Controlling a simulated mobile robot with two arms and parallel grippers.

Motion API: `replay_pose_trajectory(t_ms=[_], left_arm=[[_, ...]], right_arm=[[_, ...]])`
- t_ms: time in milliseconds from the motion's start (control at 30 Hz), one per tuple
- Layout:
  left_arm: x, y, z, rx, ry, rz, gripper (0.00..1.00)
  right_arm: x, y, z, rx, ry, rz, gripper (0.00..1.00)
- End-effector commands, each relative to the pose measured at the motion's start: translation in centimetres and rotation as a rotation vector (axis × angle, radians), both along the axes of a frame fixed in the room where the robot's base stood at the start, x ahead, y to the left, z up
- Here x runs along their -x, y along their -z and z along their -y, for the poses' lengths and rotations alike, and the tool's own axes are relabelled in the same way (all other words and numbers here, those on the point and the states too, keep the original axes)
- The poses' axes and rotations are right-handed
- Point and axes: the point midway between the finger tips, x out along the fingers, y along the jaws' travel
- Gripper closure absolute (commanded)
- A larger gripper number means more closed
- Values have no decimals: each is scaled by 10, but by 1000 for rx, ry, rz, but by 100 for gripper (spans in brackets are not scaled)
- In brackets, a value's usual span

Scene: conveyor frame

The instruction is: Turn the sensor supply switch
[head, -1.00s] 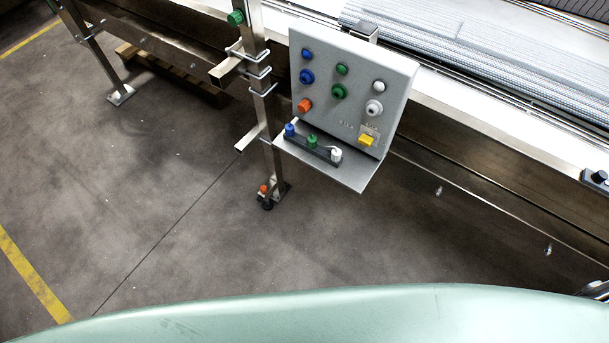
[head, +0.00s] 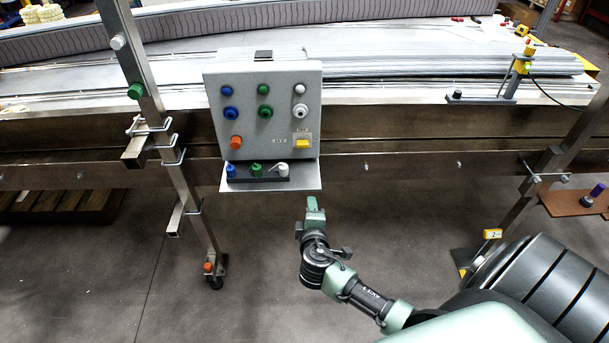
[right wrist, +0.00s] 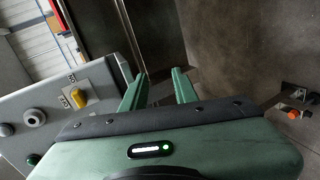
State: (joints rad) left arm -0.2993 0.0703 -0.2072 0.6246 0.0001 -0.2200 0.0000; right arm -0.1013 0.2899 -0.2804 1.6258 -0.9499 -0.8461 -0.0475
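A grey control box (head: 264,125) on the conveyor frame carries a yellow switch (head: 302,141) at its lower right; its label is too small to read in the head view. The same yellow switch (right wrist: 79,97) shows in the right wrist view at the left, on a light plate with small lettering. I cannot tell from the lettering whether it is the sensor supply switch. My right gripper (head: 315,208) is in front of and below the box, apart from it. In the right wrist view its two fingers (right wrist: 160,76) are apart with nothing between them. My left gripper is not in view.
The box also has blue, green, white and orange buttons or lamps. A shelf (head: 310,181) below it holds a dark strip with blue, green and white levers (head: 283,168). A steel post (head: 165,140) stands at the left. A brown shelf (head: 560,204) is at the right.

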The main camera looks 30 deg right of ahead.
Motion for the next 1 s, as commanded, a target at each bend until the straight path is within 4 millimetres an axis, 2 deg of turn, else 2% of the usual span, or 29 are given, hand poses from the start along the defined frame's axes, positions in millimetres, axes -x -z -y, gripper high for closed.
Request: replay_pose_trajectory(t_ms=[33,100,200,300,467,800,1000], left_arm=[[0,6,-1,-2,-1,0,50],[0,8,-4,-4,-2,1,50],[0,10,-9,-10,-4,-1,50],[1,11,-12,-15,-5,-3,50],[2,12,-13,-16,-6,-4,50],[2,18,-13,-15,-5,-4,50],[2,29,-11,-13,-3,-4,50]], right_arm=[[-10,-27,2,49,-1,58,71],[-17,-60,5,110,3,121,71],[-27,-96,6,188,1,190,71],[-36,-116,6,262,-19,227,71],[-45,-126,9,297,-26,245,71],[-82,-125,33,295,-25,244,71],[-99,-122,43,292,-25,242,71]])
